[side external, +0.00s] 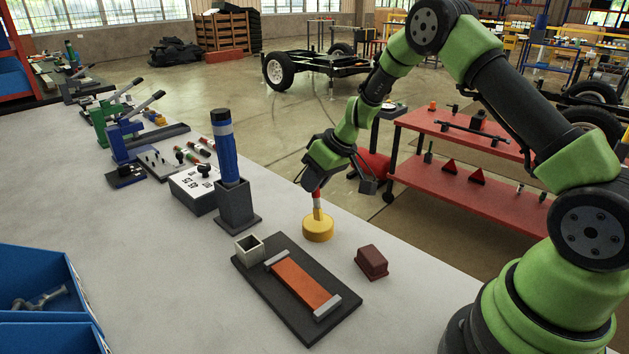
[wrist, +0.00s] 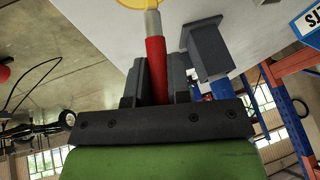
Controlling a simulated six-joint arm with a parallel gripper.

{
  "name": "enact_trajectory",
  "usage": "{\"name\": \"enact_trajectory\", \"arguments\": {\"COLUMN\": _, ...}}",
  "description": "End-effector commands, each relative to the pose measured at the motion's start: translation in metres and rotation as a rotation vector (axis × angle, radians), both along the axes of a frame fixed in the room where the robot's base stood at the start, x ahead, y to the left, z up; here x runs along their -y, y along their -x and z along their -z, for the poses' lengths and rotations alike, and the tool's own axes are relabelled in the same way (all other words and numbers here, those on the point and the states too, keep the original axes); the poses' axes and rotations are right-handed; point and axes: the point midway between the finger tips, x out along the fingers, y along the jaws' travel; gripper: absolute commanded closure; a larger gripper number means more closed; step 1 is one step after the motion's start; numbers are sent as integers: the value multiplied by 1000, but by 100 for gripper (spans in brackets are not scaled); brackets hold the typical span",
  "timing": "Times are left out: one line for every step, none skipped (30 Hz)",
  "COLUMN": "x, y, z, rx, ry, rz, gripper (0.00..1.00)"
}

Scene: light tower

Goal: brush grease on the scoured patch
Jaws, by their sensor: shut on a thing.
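My gripper (side external: 318,187) is shut on the red handle of a brush (side external: 317,200), which points down. The brush's lower end is at the round yellow grease pot (side external: 318,231); its bristles are hidden, seemingly inside the pot. The wrist view shows the red handle (wrist: 156,65) between my fingers (wrist: 154,88) and the pale ferrule at the yellow pot (wrist: 136,3). An orange strip (side external: 300,284), seemingly the patch, lies on a dark plate (side external: 262,287) between two grey end bars, left of and nearer than the pot. No grease shows on it.
A small grey open square box (side external: 249,248) sits at the plate's back left corner. A blue cylinder (side external: 229,155) stands in a dark holder (side external: 237,208). A brown block (side external: 371,262) lies right of the plate. Blue bins (side external: 32,270) stand front left.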

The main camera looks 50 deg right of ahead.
Motion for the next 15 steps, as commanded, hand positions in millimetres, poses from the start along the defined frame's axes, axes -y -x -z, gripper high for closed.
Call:
{"name": "enact_trajectory", "arguments": {"x": 0, "y": -1, "z": -6, "rx": 4, "ry": 1, "rz": 0, "gripper": 100}}
{"name": "enact_trajectory", "arguments": {"x": 0, "y": -1, "z": -8, "rx": 4, "ry": 1, "rz": 0, "gripper": 100}}
{"name": "enact_trajectory", "arguments": {"x": 0, "y": -1, "z": -12, "rx": 4, "ry": 2, "rz": 0, "gripper": 100}}
{"name": "enact_trajectory", "arguments": {"x": 0, "y": -1, "z": -14, "rx": 5, "ry": 2, "rz": 1, "gripper": 100}}
{"name": "enact_trajectory", "arguments": {"x": 0, "y": -1, "z": -17, "rx": 4, "ry": 2, "rz": 0, "gripper": 100}}
{"name": "enact_trajectory", "arguments": {"x": 0, "y": -1, "z": -20, "rx": 4, "ry": 1, "rz": 2, "gripper": 100}}
{"name": "enact_trajectory", "arguments": {"x": 0, "y": -1, "z": -23, "rx": 4, "ry": 2, "rz": 1, "gripper": 100}}
{"name": "enact_trajectory", "arguments": {"x": 0, "y": -1, "z": -26, "rx": 5, "ry": 2, "rz": 0, "gripper": 100}}
{"name": "enact_trajectory", "arguments": {"x": 0, "y": -1, "z": -29, "rx": 6, "ry": 2, "rz": 1, "gripper": 100}}
{"name": "enact_trajectory", "arguments": {"x": 0, "y": -1, "z": -32, "rx": 5, "ry": 1, "rz": 0, "gripper": 100}}
{"name": "enact_trajectory", "arguments": {"x": 0, "y": -1, "z": -34, "rx": 5, "ry": 1, "rz": 1, "gripper": 100}}
{"name": "enact_trajectory", "arguments": {"x": 0, "y": -1, "z": -38, "rx": 5, "ry": 2, "rz": 1, "gripper": 100}}
{"name": "enact_trajectory", "arguments": {"x": 0, "y": -1, "z": -40, "rx": 6, "ry": 2, "rz": 0, "gripper": 100}}
{"name": "enact_trajectory", "arguments": {"x": 0, "y": -1, "z": -43, "rx": 6, "ry": 2, "rz": 1, "gripper": 100}}
{"name": "enact_trajectory", "arguments": {"x": 0, "y": -1, "z": -46, "rx": 5, "ry": 2, "rz": 1, "gripper": 100}}
